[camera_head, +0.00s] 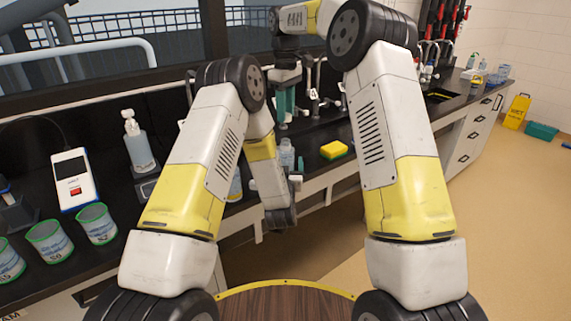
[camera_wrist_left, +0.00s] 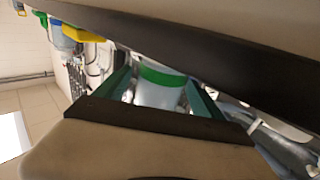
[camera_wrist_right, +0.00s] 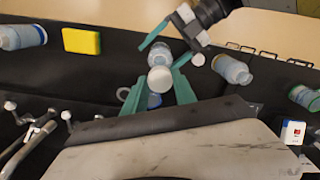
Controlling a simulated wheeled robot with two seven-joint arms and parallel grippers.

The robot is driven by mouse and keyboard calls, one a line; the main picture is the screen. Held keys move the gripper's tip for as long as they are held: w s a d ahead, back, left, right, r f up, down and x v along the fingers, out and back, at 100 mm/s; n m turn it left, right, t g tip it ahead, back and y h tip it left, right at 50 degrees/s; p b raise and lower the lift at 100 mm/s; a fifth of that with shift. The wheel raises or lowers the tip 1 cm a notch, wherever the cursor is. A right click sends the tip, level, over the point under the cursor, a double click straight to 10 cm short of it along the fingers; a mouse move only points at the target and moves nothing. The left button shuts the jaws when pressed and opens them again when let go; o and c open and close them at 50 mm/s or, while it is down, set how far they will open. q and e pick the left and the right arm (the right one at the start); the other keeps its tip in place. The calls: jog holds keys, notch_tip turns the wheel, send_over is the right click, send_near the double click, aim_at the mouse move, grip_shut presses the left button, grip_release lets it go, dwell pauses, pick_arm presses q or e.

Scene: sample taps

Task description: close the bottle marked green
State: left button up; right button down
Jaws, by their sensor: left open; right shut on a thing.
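A clear bottle (camera_head: 287,157) stands on the dark bench. In the left wrist view the green-banded bottle (camera_wrist_left: 158,94) is between the teal fingers of my left gripper (camera_wrist_left: 165,90), which is open around it. The right wrist view shows a bottle (camera_wrist_right: 159,55) beneath my right gripper (camera_wrist_right: 159,84). That gripper is shut on a white cap (camera_wrist_right: 160,80) above this bottle. In the head view its teal fingers (camera_head: 285,103) point down over the bottle. I cannot tell whether cap and bottle neck touch. My left gripper (camera_wrist_right: 172,46) comes in beside the bottle.
A yellow sponge (camera_head: 334,149) lies right of the bottle. Other bottles stand nearby, one to the right (camera_wrist_right: 232,70) and one to the left (camera_wrist_right: 22,37) in the right wrist view. Green-rimmed beakers (camera_head: 97,224) and a wash bottle (camera_head: 137,143) stand at left. Taps line the bench back.

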pick_arm(q)
jog(key=shift+w, duration=0.1)
jog(key=shift+c, duration=0.5)
grip_shut()
pick_arm(e)
send_over(285, 140)
jog(key=shift+d+f, duration=0.1)
jog(key=shift+f, duration=2.4)
jog(key=shift+f, duration=0.9)
jog(key=shift+f, duration=0.55)
